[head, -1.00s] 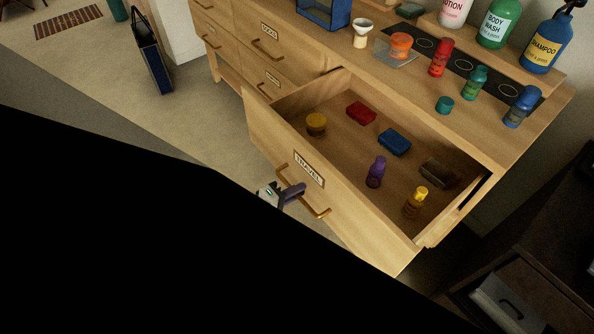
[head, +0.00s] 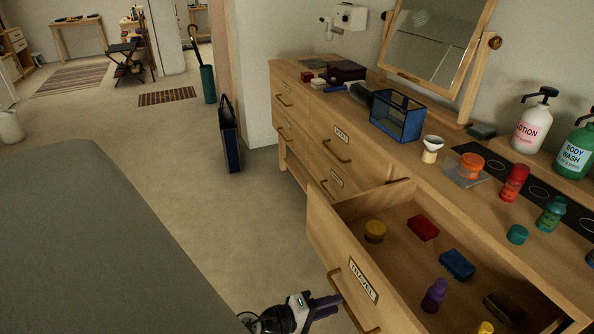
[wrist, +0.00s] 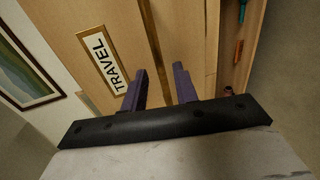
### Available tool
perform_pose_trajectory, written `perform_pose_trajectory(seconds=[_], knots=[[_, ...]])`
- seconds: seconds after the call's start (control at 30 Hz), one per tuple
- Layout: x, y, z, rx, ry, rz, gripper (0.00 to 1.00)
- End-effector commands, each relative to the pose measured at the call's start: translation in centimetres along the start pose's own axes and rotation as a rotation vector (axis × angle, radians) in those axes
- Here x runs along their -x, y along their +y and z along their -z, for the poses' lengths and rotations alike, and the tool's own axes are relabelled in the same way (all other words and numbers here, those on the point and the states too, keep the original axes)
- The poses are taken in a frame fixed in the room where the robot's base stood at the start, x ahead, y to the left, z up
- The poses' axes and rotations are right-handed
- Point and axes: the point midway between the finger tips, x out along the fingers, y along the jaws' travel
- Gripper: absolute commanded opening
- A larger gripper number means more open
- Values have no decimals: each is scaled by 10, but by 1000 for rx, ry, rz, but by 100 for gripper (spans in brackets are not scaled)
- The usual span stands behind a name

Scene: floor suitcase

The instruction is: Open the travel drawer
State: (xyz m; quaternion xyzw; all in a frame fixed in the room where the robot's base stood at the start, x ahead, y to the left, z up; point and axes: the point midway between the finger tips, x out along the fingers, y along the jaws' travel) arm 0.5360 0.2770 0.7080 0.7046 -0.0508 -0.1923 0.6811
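The travel drawer (head: 325,238) stands pulled out from the wooden dresser, its inside showing. Its front has a TRAVEL label (head: 363,281), also in the wrist view (wrist: 110,62), and a brass handle (head: 346,301). Inside lie a yellow-lidded jar (head: 375,231), a red block (head: 423,227), a blue block (head: 457,264), a purple bottle (head: 434,295) and other small items. My gripper (head: 325,306) is at the drawer front beside the handle. In the wrist view its two purple fingers (wrist: 160,88) stand apart, with no handle clearly seen between them.
The dresser top holds a blue glass case (head: 397,117), a white shaving brush (head: 432,149), a red bottle (head: 515,183) and large pump bottles (head: 535,122). A dark bag (head: 229,135) stands on the floor. A grey surface (head: 90,240) fills the lower left; floor between is clear.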

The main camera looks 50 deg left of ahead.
Motion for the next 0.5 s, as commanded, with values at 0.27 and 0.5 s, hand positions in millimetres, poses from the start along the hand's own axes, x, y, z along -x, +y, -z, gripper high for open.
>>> perform_pose_trajectory(seconds=[0.27,0.5], knots=[[64,-1,1,-2,4,-1,29],[92,0,0,-1,2,0,29]])
